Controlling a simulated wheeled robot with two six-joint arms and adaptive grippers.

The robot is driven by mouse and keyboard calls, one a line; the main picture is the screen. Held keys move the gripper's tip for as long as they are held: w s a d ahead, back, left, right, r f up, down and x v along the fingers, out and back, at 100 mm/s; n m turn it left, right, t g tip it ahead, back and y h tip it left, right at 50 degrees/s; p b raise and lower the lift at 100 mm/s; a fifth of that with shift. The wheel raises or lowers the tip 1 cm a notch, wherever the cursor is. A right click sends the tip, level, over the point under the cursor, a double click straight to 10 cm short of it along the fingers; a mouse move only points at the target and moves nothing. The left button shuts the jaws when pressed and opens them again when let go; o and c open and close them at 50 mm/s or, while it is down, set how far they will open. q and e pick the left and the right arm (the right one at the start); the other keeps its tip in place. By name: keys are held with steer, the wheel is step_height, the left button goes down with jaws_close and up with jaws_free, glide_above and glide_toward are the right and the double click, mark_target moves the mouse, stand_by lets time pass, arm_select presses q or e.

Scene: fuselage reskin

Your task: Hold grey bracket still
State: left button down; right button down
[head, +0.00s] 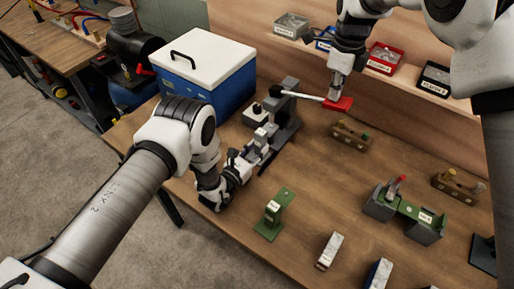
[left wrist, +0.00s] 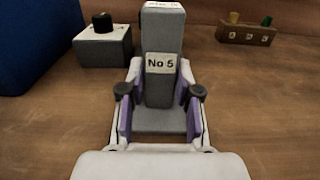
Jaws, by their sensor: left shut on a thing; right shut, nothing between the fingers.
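The grey bracket (left wrist: 160,85), an upright post on a flat foot with a "No 5" label, stands between the purple-padded fingers of my left gripper (left wrist: 160,100). The fingers are shut on its lower part from both sides. In the head view my left gripper (head: 252,152) reaches up to the grey fixture (head: 287,122) on the bench, partly hiding the bracket. My right gripper (head: 337,88) points down, shut, just above the red end (head: 341,103) of a pale lever. I cannot tell whether it touches that red end.
A blue box with a white lid (head: 206,60) and a small box with a black knob (head: 255,114) stand close by. A green stand (head: 272,216), a green fixture (head: 405,212) and wooden blocks (head: 350,134) occupy the bench. Parts bins (head: 384,58) line the back.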

arm_select(q)
steer(key=shift+r, duration=0.1)
arm_select(e)
step_height(320, 180, up, 9)
steer(key=shift+r, duration=0.2)
stand_by(0.5)
arm_select(q)
steer(key=c, duration=0.7)
jaws_free()
steer(key=shift+w, duration=0.1)
steer(key=shift+d, duration=0.1)
arm_select(e)
steer(key=shift+w+d+f, duration=0.1)
steer(key=shift+d, duration=0.05)
arm_select(q)
steer(key=v, duration=1.2)
